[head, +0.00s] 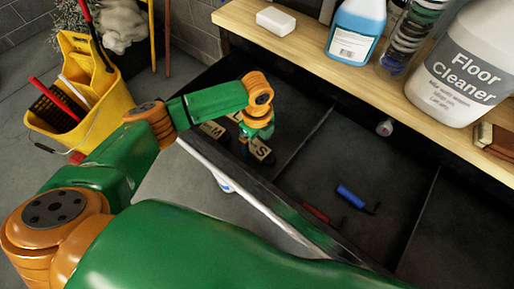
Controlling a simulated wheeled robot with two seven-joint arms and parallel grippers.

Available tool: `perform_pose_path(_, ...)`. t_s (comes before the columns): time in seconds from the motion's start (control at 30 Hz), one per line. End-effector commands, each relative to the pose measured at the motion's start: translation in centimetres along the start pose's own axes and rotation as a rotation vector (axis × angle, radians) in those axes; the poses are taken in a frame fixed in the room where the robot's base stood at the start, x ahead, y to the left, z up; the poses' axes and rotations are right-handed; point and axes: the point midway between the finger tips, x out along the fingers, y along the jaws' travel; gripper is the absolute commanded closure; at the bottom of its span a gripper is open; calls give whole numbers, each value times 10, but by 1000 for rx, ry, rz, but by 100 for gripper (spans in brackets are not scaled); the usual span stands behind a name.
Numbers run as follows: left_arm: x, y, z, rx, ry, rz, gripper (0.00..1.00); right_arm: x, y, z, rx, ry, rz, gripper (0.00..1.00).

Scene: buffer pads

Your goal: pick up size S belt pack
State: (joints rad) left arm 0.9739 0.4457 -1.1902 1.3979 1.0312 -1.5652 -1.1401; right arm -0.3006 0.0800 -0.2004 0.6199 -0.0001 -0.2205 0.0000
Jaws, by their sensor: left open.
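The size S belt pack (262,150) shows as a dark pack with a tan tag marked S, in the left compartment of the open drawer. Its lower part is dark and hard to make out. My left gripper (257,137) points down right above and beside the S tag, with its jaws open. I cannot tell whether it touches the pack. A similar pack with an M tag (212,130) lies to the left. Another tan tag is partly hidden behind the gripper. My right gripper is not in view.
The black drawer's front wall (262,195) and divider (306,139) bound the compartment. A blue-handled tool (351,196) and a red one (317,213) lie in the middle compartment. Bottles, including floor cleaner (456,75), stand on the wooden top. A yellow mop bucket (101,103) stands left.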

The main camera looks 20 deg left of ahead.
Motion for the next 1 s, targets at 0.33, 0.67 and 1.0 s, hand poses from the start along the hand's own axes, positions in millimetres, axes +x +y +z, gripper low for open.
perform_pose_path(0.33,14,0,0,0,-1,-1,16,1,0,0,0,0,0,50)
perform_pose_path(0.67,14,0,0,0,-1,-1,98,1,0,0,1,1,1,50)
perform_pose_path(1.0,-18,-1,0,2,-1,-6,98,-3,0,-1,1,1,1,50)
